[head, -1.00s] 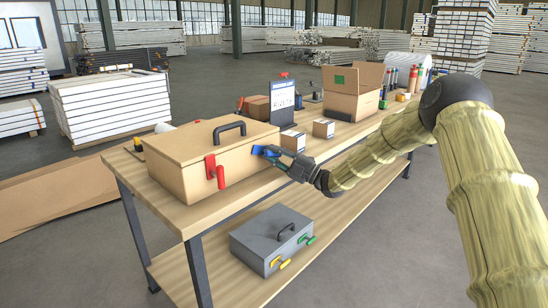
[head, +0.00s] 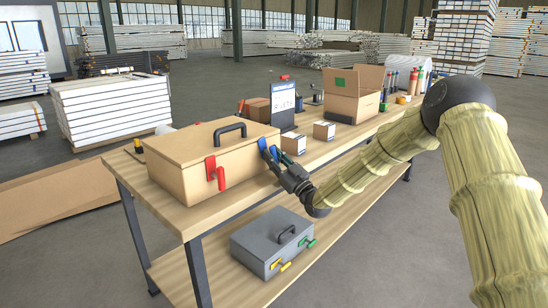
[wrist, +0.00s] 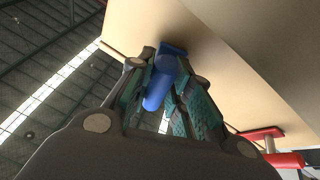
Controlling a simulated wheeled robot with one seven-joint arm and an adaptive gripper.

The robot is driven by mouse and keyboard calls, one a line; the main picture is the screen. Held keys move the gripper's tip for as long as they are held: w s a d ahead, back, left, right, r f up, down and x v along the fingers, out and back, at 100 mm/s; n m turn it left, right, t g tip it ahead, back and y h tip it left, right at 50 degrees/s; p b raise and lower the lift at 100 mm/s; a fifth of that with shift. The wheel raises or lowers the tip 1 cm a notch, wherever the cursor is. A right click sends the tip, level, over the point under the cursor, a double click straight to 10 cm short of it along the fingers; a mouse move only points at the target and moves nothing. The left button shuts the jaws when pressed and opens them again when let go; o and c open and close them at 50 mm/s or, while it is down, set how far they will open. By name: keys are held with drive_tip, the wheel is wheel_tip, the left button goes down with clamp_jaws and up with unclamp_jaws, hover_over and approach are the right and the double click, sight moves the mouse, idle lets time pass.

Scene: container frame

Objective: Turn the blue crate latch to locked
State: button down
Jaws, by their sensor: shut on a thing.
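The tan crate (head: 205,165) stands on the workbench with its lid down. Its blue latch (head: 263,146) is at the right end of the front face, partly hidden by my gripper (head: 276,158). In the wrist view, the blue latch handle (wrist: 156,88) lies between my two fingers (wrist: 165,85), which are closed around it. The blue plate behind the handle sits against the crate wall (wrist: 225,75). In the head view the handle slants steeply beside the crate.
A red latch (head: 215,173) is left of the blue one on the same face. A grey crate (head: 268,242) with yellow and green latches sits on the lower shelf. Small cartons (head: 293,142) and an open box (head: 352,100) stand to the right.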

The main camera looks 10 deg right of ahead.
drive_tip(key=shift+w+d+r+m+t+h, duration=0.1)
drive_tip(key=shift+r+m+t+h, duration=0.1)
drive_tip(key=shift+m+h, duration=0.6)
drive_tip(key=shift+d+r+m+t+h, duration=0.1)
drive_tip(key=shift+m+t+h, duration=0.15)
drive_tip(key=shift+m, duration=0.95)
drive_tip(key=shift+m+h, duration=0.25)
drive_tip(key=shift+m, duration=0.15)
drive_tip(key=c, duration=1.3)
unclamp_jaws()
drive_tip(key=shift+c, duration=0.2)
drive_tip(key=shift+f, duration=0.15)
drive_tip(key=shift+a, duration=0.1)
drive_tip(key=shift+f, duration=0.1)
drive_tip(key=v, duration=1.2)
